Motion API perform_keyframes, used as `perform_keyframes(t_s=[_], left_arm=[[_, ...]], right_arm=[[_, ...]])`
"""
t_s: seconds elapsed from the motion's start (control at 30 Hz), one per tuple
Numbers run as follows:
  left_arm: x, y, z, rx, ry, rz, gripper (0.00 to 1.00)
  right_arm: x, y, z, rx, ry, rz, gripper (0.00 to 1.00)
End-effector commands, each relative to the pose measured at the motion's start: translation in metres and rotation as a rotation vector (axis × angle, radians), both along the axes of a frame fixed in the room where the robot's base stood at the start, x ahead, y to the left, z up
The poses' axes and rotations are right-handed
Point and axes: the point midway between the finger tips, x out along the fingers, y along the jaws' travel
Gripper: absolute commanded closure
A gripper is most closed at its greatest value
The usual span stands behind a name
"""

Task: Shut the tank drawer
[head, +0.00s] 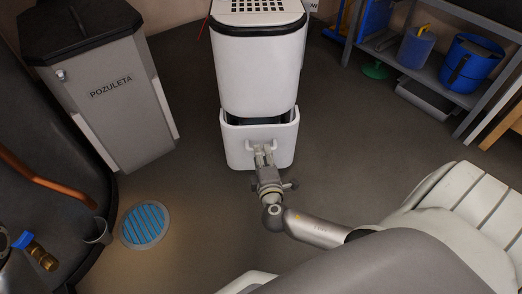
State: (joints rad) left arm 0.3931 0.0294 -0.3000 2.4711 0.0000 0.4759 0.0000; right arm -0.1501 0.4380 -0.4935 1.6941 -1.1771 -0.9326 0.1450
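The white heater unit (258,70) stands upright on the floor in the upper middle of the head view. Its tank drawer (237,150), a white box at the bottom, is partly pulled out toward me, with a dark gap showing above its rim. My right gripper (263,149) is at the middle of the drawer front, by a small protruding handle, and seems to touch it. Its two fingers point at the drawer, but at this size I cannot tell whether they are open or shut on the handle. My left gripper is not in view.
A grey cabinet marked POZULETA (118,100) stands to the left. A round blue floor grate (145,224) lies in front of it. A shelf (425,75) with blue containers is at the upper right. Floor around the drawer is clear.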

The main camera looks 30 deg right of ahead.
Motion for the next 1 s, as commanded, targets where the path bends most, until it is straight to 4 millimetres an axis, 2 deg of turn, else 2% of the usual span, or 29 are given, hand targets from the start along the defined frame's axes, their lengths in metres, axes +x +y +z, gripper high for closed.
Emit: perform_keyframes(t_s=[0.03, 0.2, 0.57, 0.6, 0.87, 1.0], left_arm=[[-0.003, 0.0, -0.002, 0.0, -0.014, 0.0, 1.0], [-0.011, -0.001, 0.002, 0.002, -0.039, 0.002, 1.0], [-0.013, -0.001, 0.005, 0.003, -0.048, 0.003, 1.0], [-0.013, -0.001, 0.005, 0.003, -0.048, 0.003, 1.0], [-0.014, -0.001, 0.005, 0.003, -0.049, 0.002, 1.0], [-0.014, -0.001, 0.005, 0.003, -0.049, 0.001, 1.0]], right_arm=[[0.008, -0.004, -0.004, -0.002, -0.004, 0.0, 0.66], [0.025, -0.012, -0.007, 0.0, -0.001, 0.0, 0.66], [0.031, -0.015, -0.006, 0.001, 0.0, 0.0, 0.66], [0.031, -0.015, -0.006, 0.001, 0.0, 0.0, 0.68], [0.031, -0.014, -0.006, 0.001, 0.0, 0.0, 1.0], [0.031, -0.014, -0.007, 0.001, 0.0, 0.0, 1.0]])
